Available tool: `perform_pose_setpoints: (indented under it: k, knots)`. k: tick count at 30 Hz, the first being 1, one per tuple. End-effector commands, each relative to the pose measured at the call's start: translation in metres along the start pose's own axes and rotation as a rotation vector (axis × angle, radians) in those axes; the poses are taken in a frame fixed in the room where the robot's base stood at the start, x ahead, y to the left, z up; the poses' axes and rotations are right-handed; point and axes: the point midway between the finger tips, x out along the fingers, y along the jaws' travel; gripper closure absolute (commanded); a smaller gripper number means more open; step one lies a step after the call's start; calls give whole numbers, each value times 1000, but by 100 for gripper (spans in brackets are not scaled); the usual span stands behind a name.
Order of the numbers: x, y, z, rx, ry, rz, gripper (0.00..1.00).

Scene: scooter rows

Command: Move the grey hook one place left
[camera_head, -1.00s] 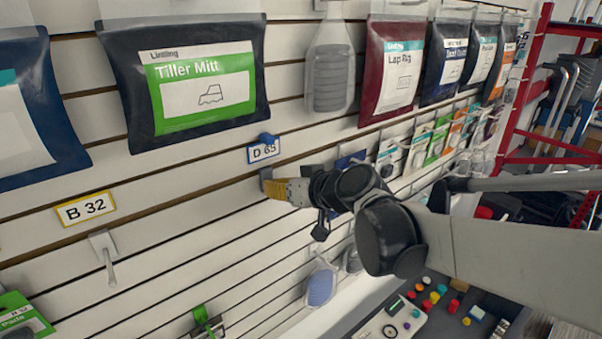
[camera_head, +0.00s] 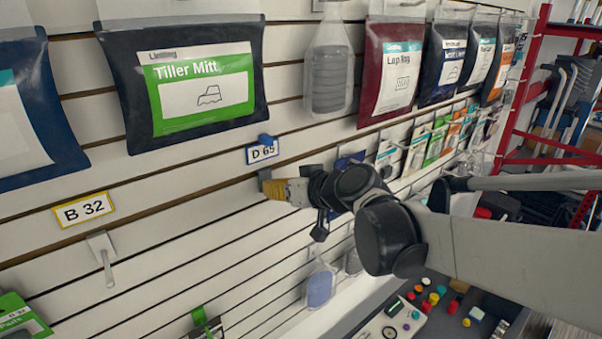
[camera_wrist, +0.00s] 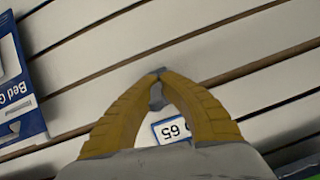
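My gripper (camera_head: 274,187) is at the slatted wall, just below the D 65 label (camera_head: 262,151). Its yellow fingers (camera_wrist: 158,74) meet at the tips in the wrist view, around a small grey piece, the grey hook (camera_wrist: 156,97). The hook's grey plate (camera_head: 265,174) shows at the slat in the head view. The fingers hide most of the hook. I cannot tell whether its plate is still seated in the slot. A pale hook (camera_head: 104,258) hangs empty under the B 32 label (camera_head: 84,210) to the left.
The Tiller Mitt pack (camera_head: 200,95) hangs above and left of my gripper. A clear pouch (camera_head: 330,70) and the Lap Rug pack (camera_head: 393,75) hang to the right. The slat wall between both labels is bare. A red rack (camera_head: 520,95) stands far right.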

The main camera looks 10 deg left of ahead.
Motion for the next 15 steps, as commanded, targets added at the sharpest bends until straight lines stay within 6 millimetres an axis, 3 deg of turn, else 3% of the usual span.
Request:
perform_pose_setpoints:
  k: [15]
  knots:
    - [-9,0,4,0,0,0,100]
